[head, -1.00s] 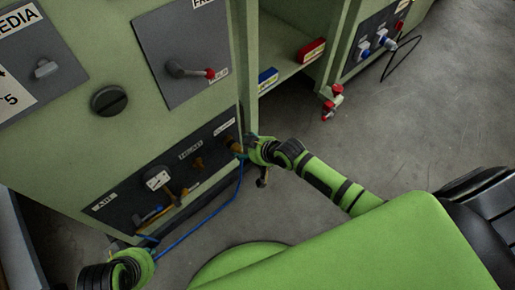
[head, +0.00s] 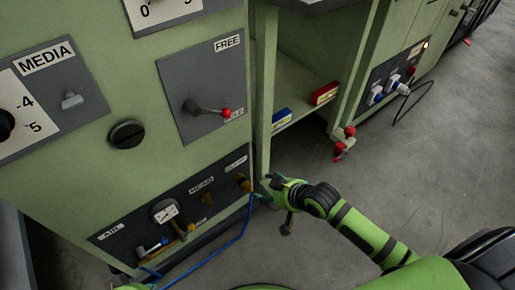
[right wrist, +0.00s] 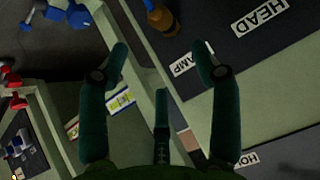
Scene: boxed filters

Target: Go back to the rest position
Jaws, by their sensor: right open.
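My right gripper (head: 266,188) is in the middle of the head view, beside the right end of the lower dark panel and near a brass fitting (head: 243,183). In the right wrist view its teal fingers (right wrist: 161,62) are spread apart with nothing between them. The same kind of fitting (right wrist: 163,20) shows beyond the fingertips, apart from them. Of my left arm only a green bit shows at the bottom edge of the head view; the state of its fingers cannot be made out.
A green cabinet carries a lever with a red knob (head: 226,112) and a blue hose (head: 235,240). A red box (head: 324,93) and a blue box (head: 281,117) lie on an open shelf. Red valves (head: 345,142) jut out at right.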

